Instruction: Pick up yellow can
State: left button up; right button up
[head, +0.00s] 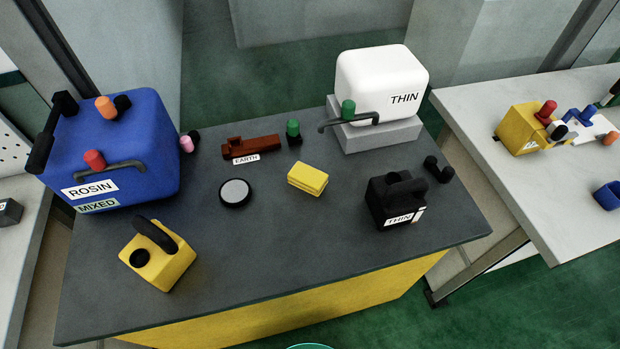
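A yellow can (170,268) with a black handle and a black round cap stands at the front left of the dark grey tabletop (290,255), in front of the blue ROSIN container. A second yellow can-like container (520,128) with a red cap stands on the white table at the right. A small yellow block (307,179) lies in the middle of the dark tabletop. Neither of my grippers shows in the head view.
The large blue container (130,140) stands behind the near yellow can. A black THIN can (380,205), a round black-rimmed disc (235,192) and a brown EARTH-labelled piece (262,147) are on the tabletop. A white THIN container (375,85) sits on a grey block at the back. The front middle is clear.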

aim_at(158, 254)
jog(key=j+u, duration=0.3)
jog(key=u, duration=0.2)
jog(key=k+j+u, duration=0.1)
jog(key=j+u, duration=0.2)
jog(key=u, duration=0.2)
